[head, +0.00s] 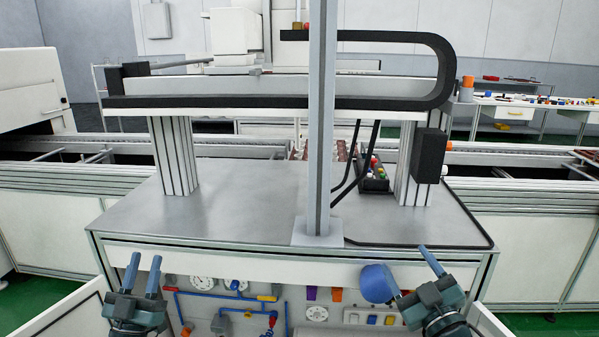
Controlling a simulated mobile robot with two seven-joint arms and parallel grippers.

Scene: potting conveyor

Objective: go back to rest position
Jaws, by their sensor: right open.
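My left gripper (144,261) is at the lower left, in front of the bench, with its two blue-grey fingers pointing up and apart. Nothing shows between them. My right gripper (408,266) is at the lower right, tilted to the left, with its fingers spread. I cannot tell whether the two touch.
A grey-topped bench (240,215) with a central post (320,130) and a black cable chain (440,65) stands ahead. Below its edge is a panel with gauges (203,283) and blue pipes. A conveyor (530,190) runs behind. The bench top is mostly bare.

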